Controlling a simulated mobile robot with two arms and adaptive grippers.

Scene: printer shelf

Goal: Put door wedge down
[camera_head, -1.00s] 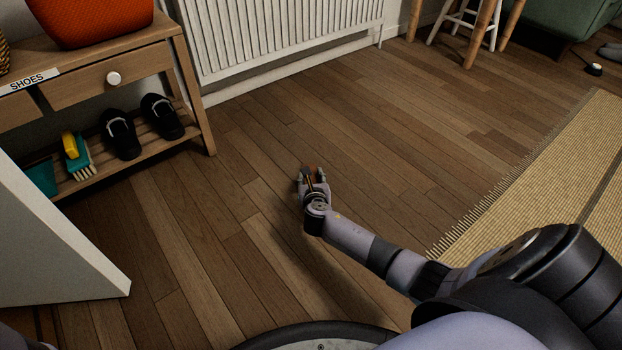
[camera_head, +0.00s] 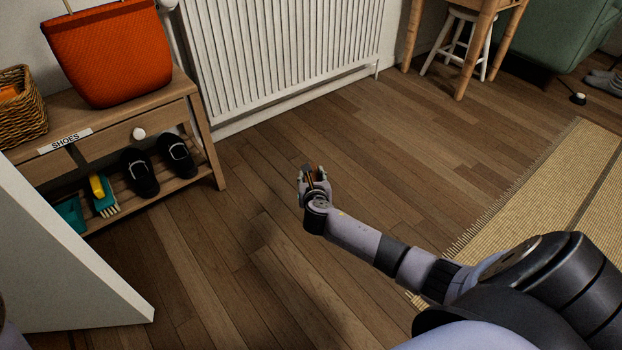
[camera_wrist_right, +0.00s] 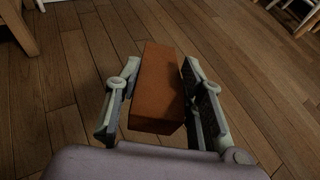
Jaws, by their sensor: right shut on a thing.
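The door wedge (camera_wrist_right: 158,90) is a brown-orange block between the fingers of my right gripper (camera_wrist_right: 160,95) in the right wrist view. The fingers are shut on its two sides, and it points away from the wrist. In the head view my right gripper (camera_head: 313,178) is near the middle, over the wood floor, and only a small brownish part of the wedge shows between its fingers. The height above the floor is hard to tell. My left gripper is not in view.
A wooden shoe bench (camera_head: 172,93) with a red bag (camera_head: 110,50), wicker basket (camera_head: 22,112), black shoes and brush stands at the left. A white door panel (camera_head: 60,260) is at lower left. A radiator (camera_head: 280,50) is behind, a woven rug (camera_head: 560,190) at right. Floor around the gripper is clear.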

